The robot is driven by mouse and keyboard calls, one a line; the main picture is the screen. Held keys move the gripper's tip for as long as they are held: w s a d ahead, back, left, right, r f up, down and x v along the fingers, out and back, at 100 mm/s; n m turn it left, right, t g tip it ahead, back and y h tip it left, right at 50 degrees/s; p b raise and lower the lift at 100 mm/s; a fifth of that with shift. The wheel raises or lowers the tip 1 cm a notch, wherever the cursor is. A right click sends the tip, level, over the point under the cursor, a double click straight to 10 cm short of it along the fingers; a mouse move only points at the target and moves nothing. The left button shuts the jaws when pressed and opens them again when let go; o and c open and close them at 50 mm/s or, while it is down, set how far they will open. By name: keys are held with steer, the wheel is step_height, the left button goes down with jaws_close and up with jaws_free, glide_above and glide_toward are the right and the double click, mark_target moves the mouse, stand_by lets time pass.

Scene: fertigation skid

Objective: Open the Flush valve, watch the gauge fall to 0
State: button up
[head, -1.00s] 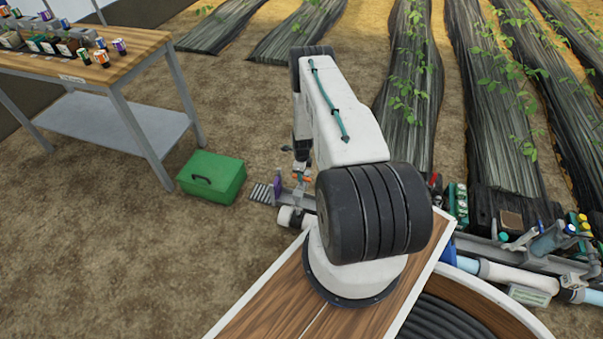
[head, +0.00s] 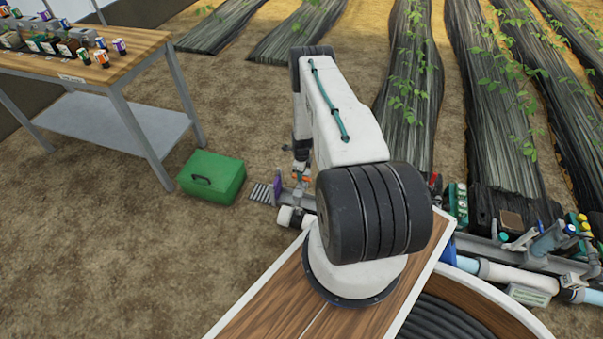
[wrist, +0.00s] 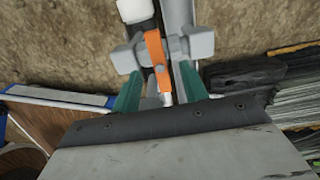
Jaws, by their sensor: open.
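An orange lever (wrist: 155,52) on a grey valve body (wrist: 125,58) shows in the wrist view. I take it to be the Flush valve's lever, but no label is readable. My gripper (wrist: 160,78) is open, with one green finger on each side of the lever's lower end. I cannot tell whether either finger touches it. In the head view my arm hides most of the gripper, and a small bit of orange (head: 305,179) shows beside the arm. I cannot make out the gauge or its reading in either view.
A purple handle (head: 278,186) stands left of the orange part, above a white pipe end (head: 290,216). A green box (head: 212,177) sits on the soil, and a workbench (head: 120,80) stands at the upper left. More pipework (head: 510,275) runs along the right.

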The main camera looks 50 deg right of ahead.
steer(key=shift+f, duration=2.3)
